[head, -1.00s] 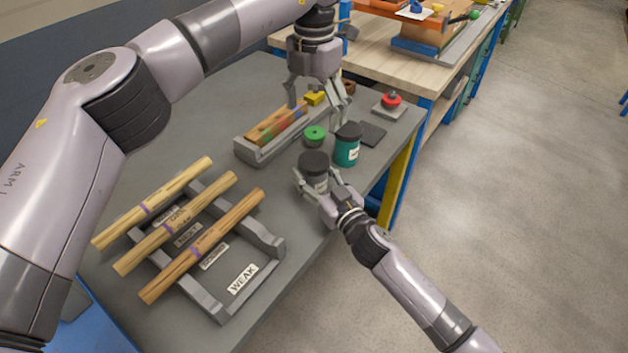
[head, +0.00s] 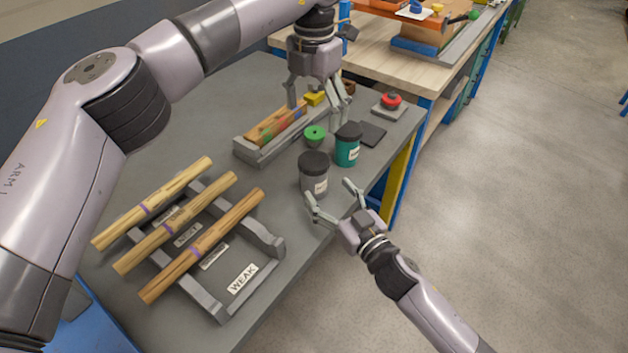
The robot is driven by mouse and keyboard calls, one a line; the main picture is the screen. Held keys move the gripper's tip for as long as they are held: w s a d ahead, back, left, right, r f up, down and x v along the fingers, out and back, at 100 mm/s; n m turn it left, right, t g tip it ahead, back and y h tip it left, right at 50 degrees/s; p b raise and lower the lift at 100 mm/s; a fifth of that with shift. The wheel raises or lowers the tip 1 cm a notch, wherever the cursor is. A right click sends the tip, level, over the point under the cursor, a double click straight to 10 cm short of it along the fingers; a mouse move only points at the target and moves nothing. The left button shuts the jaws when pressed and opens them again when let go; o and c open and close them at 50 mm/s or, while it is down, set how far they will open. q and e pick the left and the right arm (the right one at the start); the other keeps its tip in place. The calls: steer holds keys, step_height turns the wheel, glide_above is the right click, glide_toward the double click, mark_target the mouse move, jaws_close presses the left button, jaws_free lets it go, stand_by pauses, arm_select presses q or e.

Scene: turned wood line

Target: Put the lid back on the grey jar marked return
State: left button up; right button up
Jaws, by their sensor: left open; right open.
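The grey jar (head: 309,186) stands upright near the table's right edge. A dark lid (head: 314,161) sits on its top and looks level. Its pale label is too small to read. My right gripper (head: 329,191) is open and empty, just to the lower right of the grey jar, and seems clear of it. My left gripper (head: 317,112) is open and empty, pointing down above the far part of the table, behind the jars.
A teal jar (head: 346,153) with a dark lid stands close behind the grey jar. A green knobbed piece (head: 315,135), a dark flat pad (head: 372,134) and a red button (head: 391,101) are nearby. A rack (head: 275,244) with wooden rods stands at the left front.

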steer(key=shift+v, duration=2.4)
